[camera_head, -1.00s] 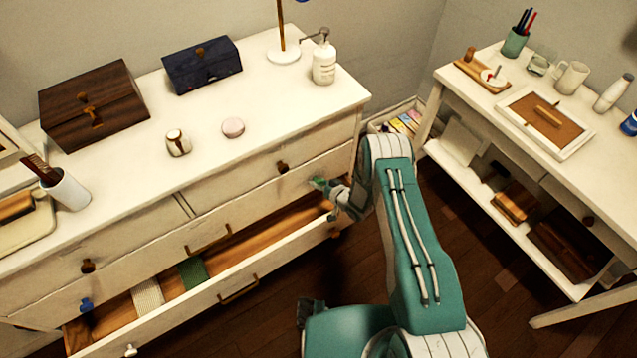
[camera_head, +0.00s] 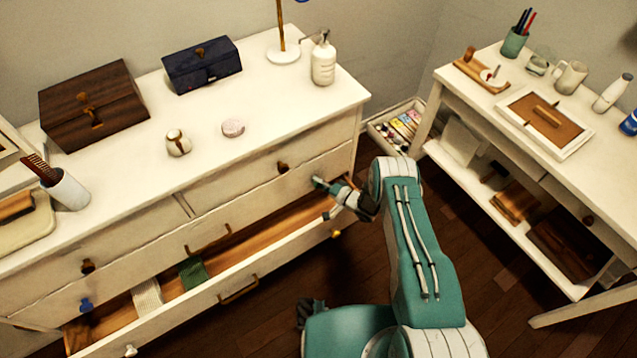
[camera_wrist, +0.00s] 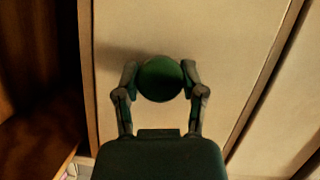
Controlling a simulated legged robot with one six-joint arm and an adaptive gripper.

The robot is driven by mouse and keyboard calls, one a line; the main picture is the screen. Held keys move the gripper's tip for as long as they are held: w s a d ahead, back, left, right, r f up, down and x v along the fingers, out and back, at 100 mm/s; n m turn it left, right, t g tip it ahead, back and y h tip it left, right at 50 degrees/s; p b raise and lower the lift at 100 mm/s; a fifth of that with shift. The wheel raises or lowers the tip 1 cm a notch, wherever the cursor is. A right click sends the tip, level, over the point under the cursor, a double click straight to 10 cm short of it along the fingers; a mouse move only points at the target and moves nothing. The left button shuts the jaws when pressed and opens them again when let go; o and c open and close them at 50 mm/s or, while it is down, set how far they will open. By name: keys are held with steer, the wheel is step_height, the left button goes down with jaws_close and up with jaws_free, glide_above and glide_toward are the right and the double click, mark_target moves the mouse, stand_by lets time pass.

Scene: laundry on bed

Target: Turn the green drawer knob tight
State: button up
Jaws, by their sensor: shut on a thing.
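The green knob (camera_wrist: 160,78) sits on the pale front of the dresser's middle drawer, seen face-on in the wrist view. My gripper (camera_wrist: 160,82) is shut on it, with one finger on each side of its round rim. In the head view my gripper (camera_head: 326,187) is at the right end of that drawer front (camera_head: 265,207), and its fingers mostly hide the knob.
The drawer below is pulled out, its front edge (camera_head: 205,297) under my gripper; it holds a green cloth (camera_head: 192,273) and a white cloth (camera_head: 147,294). A blue knob (camera_head: 86,305) is at the left. A shelved side table (camera_head: 470,100) stands to the right.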

steer(key=shift+d+f+m+y, duration=0.2)
steer(key=shift+m+y, duration=0.1)
steer(key=shift+m, duration=0.7)
steer(key=shift+s, duration=0.1)
steer(key=o, duration=1.1)
steer(key=shift+f, duration=0.1)
steer(key=shift+o, duration=0.2)
steer(key=v, duration=1.1)
steer(key=shift+s+d, duration=0.2)
steer(key=shift+d, duration=0.15)
steer(key=shift+f, duration=0.1)
